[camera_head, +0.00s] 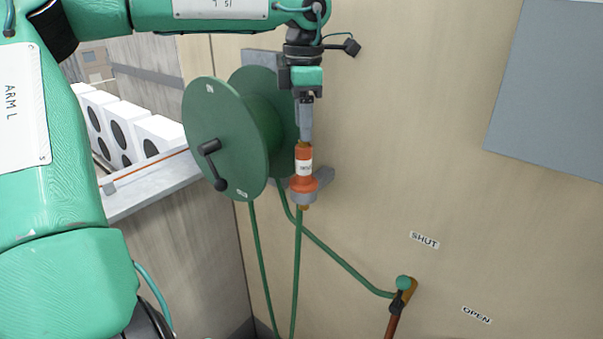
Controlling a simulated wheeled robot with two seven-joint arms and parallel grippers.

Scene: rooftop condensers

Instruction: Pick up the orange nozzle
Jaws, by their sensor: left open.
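The orange nozzle (304,178) stands upright in a grey bracket (325,180) on the beige wall, just right of the green hose reel. It has a white label band, and a green hose (297,250) hangs from below it. My left gripper (304,140) points straight down at the nozzle's top end. Its grey fingers are open and seem to sit at or around the top of the nozzle; I cannot tell whether they touch it. My right gripper is not in view.
The green hose reel (225,140) with a black crank (213,165) stands close left of the gripper. A grey panel (550,90) is at upper right. White condensers (125,120) stand beyond a ledge.

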